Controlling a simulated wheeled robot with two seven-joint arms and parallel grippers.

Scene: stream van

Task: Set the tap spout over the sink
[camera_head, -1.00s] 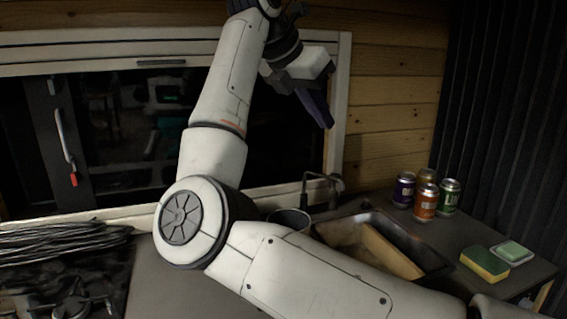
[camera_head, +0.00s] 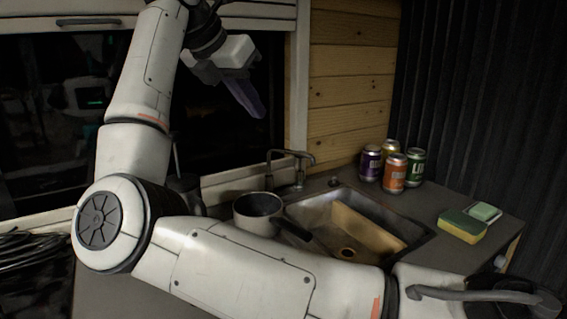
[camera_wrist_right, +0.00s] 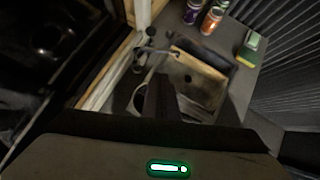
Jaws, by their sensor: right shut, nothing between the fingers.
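The tap (camera_head: 290,156) is a thin dark metal fixture at the back left corner of the sink (camera_head: 418,243). Its spout runs left from the post, and its tip hangs behind a saucepan, outside the basin. In the right wrist view the tap (camera_wrist_right: 150,48) is beside the sink's upper left corner. My right gripper (camera_head: 258,112) is high in front of the window, up and left of the tap, apart from it. Its fingers are shut and empty; they also show in the wrist view (camera_wrist_right: 160,84). My left gripper is out of view.
A saucepan (camera_head: 257,206) stands left of the sink, its handle pointing toward the basin. My right arm covers the front counter.

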